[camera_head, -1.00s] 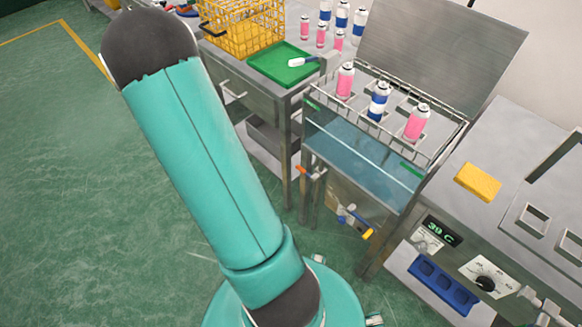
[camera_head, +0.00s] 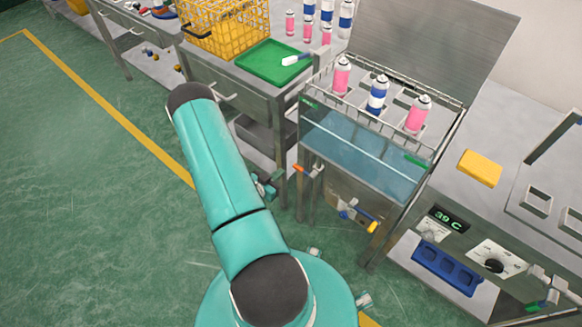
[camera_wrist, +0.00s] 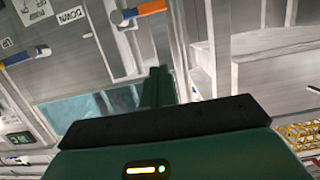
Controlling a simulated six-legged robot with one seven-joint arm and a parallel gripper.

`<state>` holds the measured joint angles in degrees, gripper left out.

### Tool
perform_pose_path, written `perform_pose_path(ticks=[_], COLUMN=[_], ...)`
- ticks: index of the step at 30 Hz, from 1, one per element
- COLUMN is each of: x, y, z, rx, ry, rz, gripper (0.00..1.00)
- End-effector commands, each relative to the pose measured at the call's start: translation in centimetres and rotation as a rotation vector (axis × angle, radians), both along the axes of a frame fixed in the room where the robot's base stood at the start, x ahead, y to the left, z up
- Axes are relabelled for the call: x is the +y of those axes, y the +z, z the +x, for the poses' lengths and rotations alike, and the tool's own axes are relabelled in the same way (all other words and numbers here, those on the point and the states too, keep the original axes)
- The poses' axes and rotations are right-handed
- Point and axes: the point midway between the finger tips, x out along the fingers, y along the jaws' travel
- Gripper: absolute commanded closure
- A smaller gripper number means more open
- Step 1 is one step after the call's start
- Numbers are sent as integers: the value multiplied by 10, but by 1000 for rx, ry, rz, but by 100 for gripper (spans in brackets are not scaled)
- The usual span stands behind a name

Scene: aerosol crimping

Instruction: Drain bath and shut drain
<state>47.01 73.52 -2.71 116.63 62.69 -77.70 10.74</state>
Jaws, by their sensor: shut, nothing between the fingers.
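The water bath (camera_head: 350,155) has a glass front with blue water behind it; its glass also shows in the wrist view (camera_wrist: 75,108). A lever with a yellow tip and blue grip (camera_head: 360,216) is low on the bath's front; its blue part shows in the wrist view (camera_wrist: 27,56). An orange-tipped lever (camera_head: 299,168) is at the bath's left edge and at the top of the wrist view (camera_wrist: 150,8). My gripper (camera_wrist: 157,72) is shut and empty, apart from both levers. In the head view its fingertips are hard to make out beside my arm, left of the bath.
Pink and blue-white cans stand in the wire rack over the bath. A green tray (camera_head: 272,62) and yellow crate (camera_head: 225,28) are on the left bench. A control panel with a 39 C display (camera_head: 448,218) is at the right. The green floor at left is free.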

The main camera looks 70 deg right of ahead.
Motion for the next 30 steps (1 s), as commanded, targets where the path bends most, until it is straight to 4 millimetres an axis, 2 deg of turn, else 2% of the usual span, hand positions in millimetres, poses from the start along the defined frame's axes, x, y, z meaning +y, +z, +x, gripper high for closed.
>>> perform_pose_path(ticks=[14,20,30], x=[-2,-26,-86], y=[-3,-10,-27], z=[-6,-16,-40], rx=[6,5,5], ry=[-5,-8,-8], rz=[-6,-7,-6], gripper=[100,100,100])
